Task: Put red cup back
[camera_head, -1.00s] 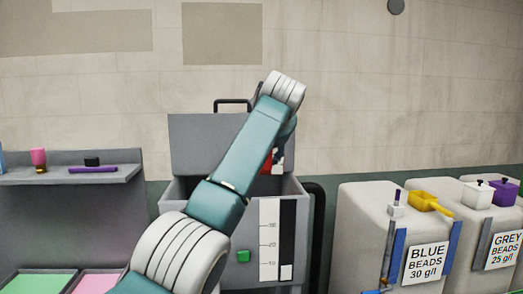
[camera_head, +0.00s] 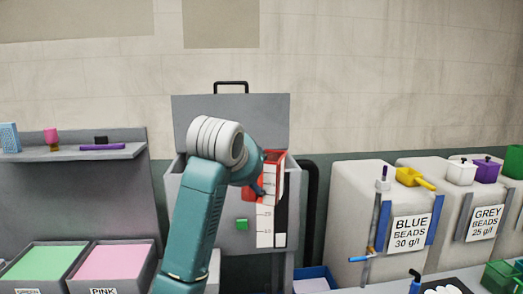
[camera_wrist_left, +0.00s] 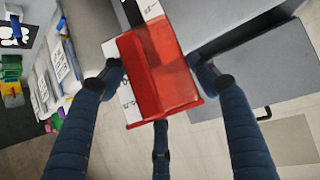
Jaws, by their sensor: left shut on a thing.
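The red cup (camera_wrist_left: 155,70) is a see-through, box-shaped vessel with a thick red handle bar along it. In the left wrist view it sits between the fingers of my left gripper (camera_wrist_left: 158,85), which is shut on it. In the head view the red cup (camera_head: 275,160) shows at the right front of the open grey machine, near the top of its white scale strip. My left gripper (camera_head: 258,182) is partly hidden by its own wrist there. I cannot tell whether the cup touches the machine. My right gripper is not in view.
The grey machine (camera_head: 230,115) has its lid raised. Left is a grey shelf (camera_head: 70,153) with small items, above green and pink bins. Right are bead containers labelled blue (camera_head: 355,190) and grey (camera_head: 440,175), with a yellow scoop (camera_head: 412,178) on top.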

